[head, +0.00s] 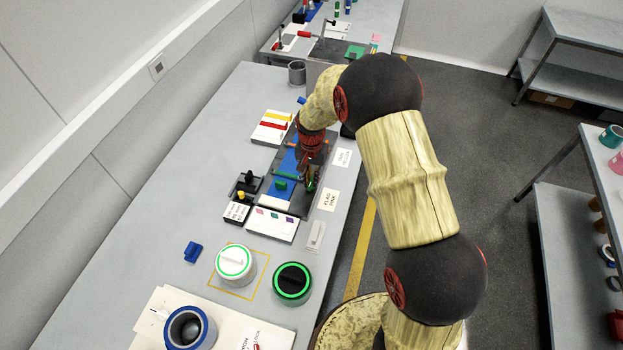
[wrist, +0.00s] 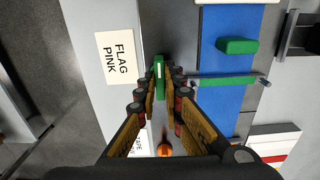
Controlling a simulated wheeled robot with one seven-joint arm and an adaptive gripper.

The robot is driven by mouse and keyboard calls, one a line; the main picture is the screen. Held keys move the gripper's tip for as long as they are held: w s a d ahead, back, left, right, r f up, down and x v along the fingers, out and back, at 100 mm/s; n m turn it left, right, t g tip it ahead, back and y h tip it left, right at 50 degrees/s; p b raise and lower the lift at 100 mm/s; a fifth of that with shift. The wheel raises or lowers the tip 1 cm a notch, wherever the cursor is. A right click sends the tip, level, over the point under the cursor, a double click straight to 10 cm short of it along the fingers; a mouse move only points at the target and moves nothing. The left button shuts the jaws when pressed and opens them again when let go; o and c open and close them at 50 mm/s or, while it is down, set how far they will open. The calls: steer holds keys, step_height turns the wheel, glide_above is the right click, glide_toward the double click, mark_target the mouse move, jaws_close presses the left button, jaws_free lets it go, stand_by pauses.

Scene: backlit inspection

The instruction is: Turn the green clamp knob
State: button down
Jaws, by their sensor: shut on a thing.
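The green clamp knob (wrist: 158,72) is a narrow upright bar in the wrist view, with a pale mark on its face. My gripper (wrist: 164,82) has its fingers on both sides of it and is shut on it. In the head view my gripper (head: 311,182) is at the right side of the clamp fixture, and its fingers hide most of the knob. A green crossbar (wrist: 222,80) runs from the knob's side over a blue strip (wrist: 222,103). A green block (wrist: 237,45) lies on that strip, apart from my fingers.
A "FLAG PINK" card (wrist: 119,57) lies beside the fixture. An orange knob (wrist: 164,150) shows between my finger bases. In the head view, a white-and-green round container (head: 234,262) and a black-and-green one (head: 292,282) stand nearer.

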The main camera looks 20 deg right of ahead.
mark_target(311, 181)
steer(key=c, duration=2)
jaws_free()
steer(key=shift+c, duration=0.2)
steer(key=shift+o, duration=0.6)
step_height(311, 181, up, 12)
